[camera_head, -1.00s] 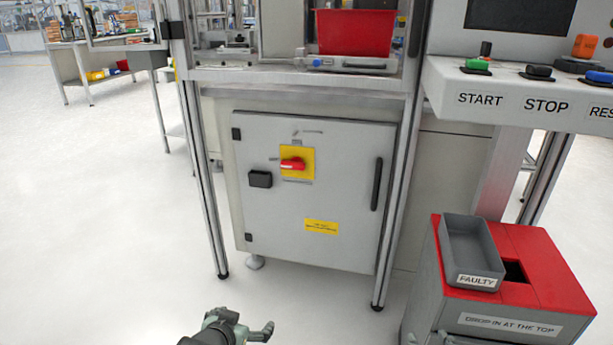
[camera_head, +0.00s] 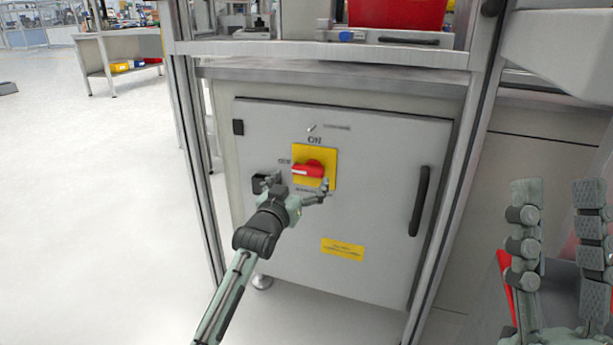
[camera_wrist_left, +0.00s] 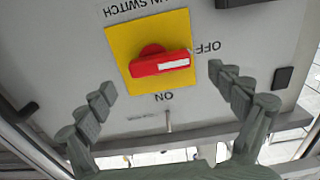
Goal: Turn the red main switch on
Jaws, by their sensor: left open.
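The red main switch (camera_head: 307,169) sits on a yellow plate (camera_head: 328,155) on the grey cabinet door. Its handle lies level and points left, towards the OFF label; ON is above it. My left gripper (camera_head: 300,182) is open and empty in front of the switch. In the left wrist view the picture is upside down: the red handle (camera_wrist_left: 160,63) points at OFF, and the fingers of the left gripper (camera_wrist_left: 162,80) stand on either side, apart from it. My right gripper (camera_head: 557,187) is open, with nothing visible between its fingers, at the lower right.
A black latch (camera_head: 260,184) is left of the switch, close to one left fingertip. A black door handle (camera_head: 419,200) is at the right of the cabinet door (camera_head: 385,170). Aluminium posts (camera_head: 455,190) frame the cabinet. A red bin (camera_head: 398,13) stands above.

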